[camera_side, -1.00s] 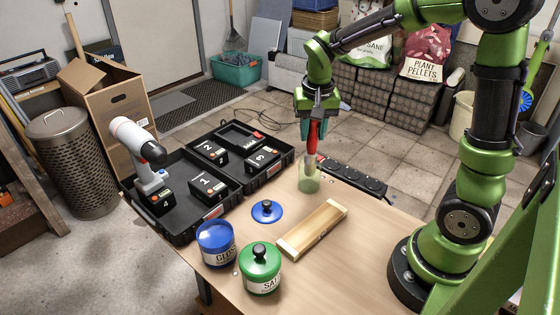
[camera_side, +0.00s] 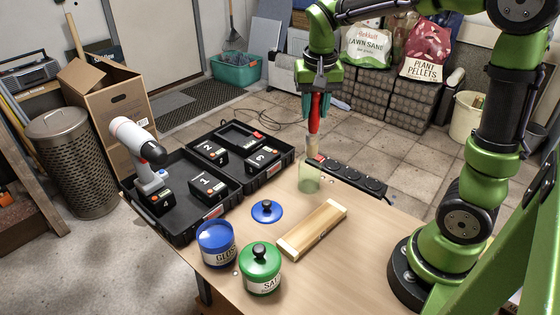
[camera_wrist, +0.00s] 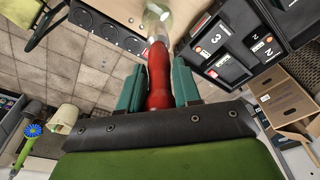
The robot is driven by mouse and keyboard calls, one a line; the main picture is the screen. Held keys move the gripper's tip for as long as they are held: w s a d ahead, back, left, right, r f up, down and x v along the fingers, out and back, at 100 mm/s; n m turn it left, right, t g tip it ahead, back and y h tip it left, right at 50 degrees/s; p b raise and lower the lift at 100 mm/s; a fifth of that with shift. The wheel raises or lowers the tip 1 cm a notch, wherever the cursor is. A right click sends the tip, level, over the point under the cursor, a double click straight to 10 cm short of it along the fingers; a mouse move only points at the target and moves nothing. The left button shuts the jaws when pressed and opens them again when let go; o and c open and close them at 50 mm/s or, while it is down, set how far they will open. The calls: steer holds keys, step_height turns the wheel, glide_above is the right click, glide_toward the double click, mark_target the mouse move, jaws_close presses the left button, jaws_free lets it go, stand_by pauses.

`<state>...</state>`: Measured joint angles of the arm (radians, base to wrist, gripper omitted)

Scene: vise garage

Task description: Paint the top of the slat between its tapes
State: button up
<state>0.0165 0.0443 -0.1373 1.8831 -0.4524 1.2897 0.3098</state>
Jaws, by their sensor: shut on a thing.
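My gripper (camera_side: 315,104) is shut on the red handle of a brush (camera_side: 314,122), which hangs bristles down. The brush also shows between the fingers in the wrist view (camera_wrist: 159,75). Its pale tip is at or just above the mouth of a greenish clear jar (camera_side: 309,181); I cannot tell if it is still inside. The wooden slat (camera_side: 312,229) lies on the table, with paler bands at its two ends that look like the tapes. The blue gloss can (camera_side: 216,246) is open, showing blue inside. Its blue lid (camera_side: 267,210) lies beside it. The green satin can (camera_side: 260,270) has its lid on.
A black case (camera_side: 180,200) holds a drill (camera_side: 142,160) and numbered boxes (camera_side: 208,187) at the left of the table. A black power strip (camera_side: 352,177) lies along the far right edge. The table right of the slat (camera_side: 355,255) is clear.

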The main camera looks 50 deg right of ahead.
steer(key=w+a+r, duration=0.2)
steer(key=a, duration=2.8)
steer(key=shift+a+f, duration=0.1)
steer(key=shift+f, duration=3.3)
step_height(320, 180, up, 7)
